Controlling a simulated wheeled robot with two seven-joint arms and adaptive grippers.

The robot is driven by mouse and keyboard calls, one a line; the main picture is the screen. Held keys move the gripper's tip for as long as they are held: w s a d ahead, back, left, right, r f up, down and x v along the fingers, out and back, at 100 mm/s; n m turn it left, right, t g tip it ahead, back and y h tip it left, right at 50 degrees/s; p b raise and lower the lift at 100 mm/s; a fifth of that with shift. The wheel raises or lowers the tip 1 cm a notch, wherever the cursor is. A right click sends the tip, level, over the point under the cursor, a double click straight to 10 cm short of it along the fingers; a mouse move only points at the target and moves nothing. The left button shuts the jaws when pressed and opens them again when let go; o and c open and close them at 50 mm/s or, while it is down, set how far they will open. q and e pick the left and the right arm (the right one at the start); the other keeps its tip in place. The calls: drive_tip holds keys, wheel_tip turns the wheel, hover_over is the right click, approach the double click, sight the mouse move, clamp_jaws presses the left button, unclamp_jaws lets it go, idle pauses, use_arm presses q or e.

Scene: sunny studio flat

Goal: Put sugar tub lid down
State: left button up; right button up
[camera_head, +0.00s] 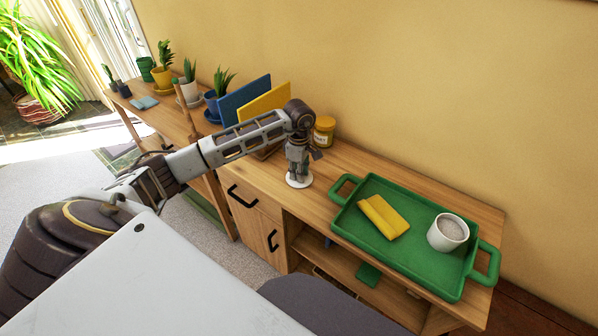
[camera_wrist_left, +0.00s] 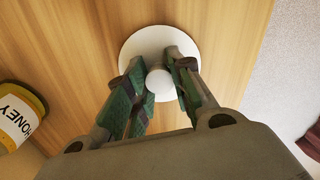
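The sugar tub lid (camera_head: 299,181) is a white disc at the cabinet top's front part, left of the tray. The left wrist view shows it flat to the camera (camera_wrist_left: 135,46) with a round knob in its middle. My left gripper (camera_head: 298,174) points down over it, with its fingers (camera_wrist_left: 160,80) on both sides of the knob, closed in on it. I cannot tell whether the lid touches the wood or hangs just above. A white round pot (camera_head: 448,232), open with pale contents, stands on the tray's right part. My right gripper is out of view.
A green tray (camera_head: 370,237) holds the pot and a folded yellow cloth (camera_head: 384,216). A honey jar (camera_head: 324,130) stands behind the gripper, with blue and yellow upright boards (camera_head: 245,97) left of it. Bare wood (camera_head: 345,163) lies between jar and tray.

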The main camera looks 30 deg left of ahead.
use_arm(q)
drive_tip(key=o, duration=0.4)
drive_tip(key=shift+o, duration=0.2)
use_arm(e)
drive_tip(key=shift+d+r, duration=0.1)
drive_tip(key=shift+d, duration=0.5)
use_arm(q)
drive_tip(key=shift+r, duration=0.1)
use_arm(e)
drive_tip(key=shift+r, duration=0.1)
use_arm(q)
drive_tip(key=shift+r, duration=0.25)
wheel_tip(320, 180, up, 4)
drive_tip(key=shift+r, duration=0.15)
wheel_tip(320, 180, up, 7)
drive_tip(key=shift+r, duration=0.15)
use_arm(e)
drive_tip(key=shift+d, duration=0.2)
